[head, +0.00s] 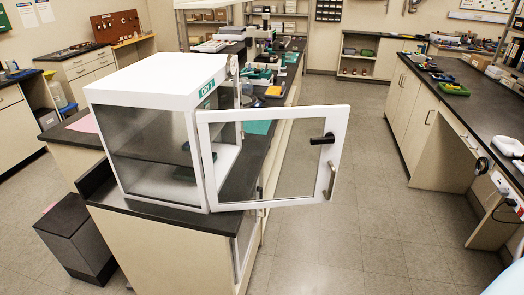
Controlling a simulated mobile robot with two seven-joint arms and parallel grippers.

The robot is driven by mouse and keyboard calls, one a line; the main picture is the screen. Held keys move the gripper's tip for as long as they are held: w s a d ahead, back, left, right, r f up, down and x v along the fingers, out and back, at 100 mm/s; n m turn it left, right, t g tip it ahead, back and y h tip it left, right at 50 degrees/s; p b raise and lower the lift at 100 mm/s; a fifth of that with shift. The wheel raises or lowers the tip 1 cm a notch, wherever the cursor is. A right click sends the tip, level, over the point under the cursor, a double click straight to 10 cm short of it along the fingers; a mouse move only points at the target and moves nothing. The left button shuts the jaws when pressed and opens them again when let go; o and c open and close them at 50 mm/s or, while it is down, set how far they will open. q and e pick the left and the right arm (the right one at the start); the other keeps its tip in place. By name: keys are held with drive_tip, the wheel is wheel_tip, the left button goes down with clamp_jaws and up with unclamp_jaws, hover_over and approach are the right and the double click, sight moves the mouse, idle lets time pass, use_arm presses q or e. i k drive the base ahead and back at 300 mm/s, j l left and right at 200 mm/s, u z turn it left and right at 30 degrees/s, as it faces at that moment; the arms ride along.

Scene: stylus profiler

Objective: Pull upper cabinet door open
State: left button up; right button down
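A white cabinet (150,78) with clear side panels and a green label (207,88) stands on the end of the dark bench. Its framed clear door (270,116) is swung wide open to the right, out over the aisle. The door carries a black latch-like part (322,139) and a metal bar handle (331,181) near its free edge. A shelf shows inside, and a dark green item (187,172) is partly visible through the panels. Neither of my grippers is in view, and nothing is seen touching the door.
The dark bench top (238,190) runs back from the cabinet, crowded with equipment. A dark grey bin (75,240) stands on the floor at the left. A second counter (470,108) runs along the right. The floor (350,225) between the benches is clear.

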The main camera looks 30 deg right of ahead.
sight(336, 117)
drive_tip(key=l+u, duration=0.55)
drive_tip(key=u, duration=0.2)
drive_tip(key=l+u, duration=0.35)
drive_tip(key=k+l+u, duration=0.3)
drive_tip(key=l, duration=0.15)
drive_tip(key=k+l+u, duration=0.15)
drive_tip(key=l+u, duration=0.15)
drive_tip(key=k+l, duration=0.25)
drive_tip(key=l, duration=0.2)
drive_tip(key=k+l+u, duration=0.1)
drive_tip(key=k+l, duration=0.2)
drive_tip(key=l, duration=0.2)
drive_tip(key=k+l, duration=0.3)
drive_tip(key=l, duration=0.15)
drive_tip(key=k+l+u, duration=0.15)
drive_tip(key=l, duration=0.3)
drive_tip(key=k, duration=0.1)
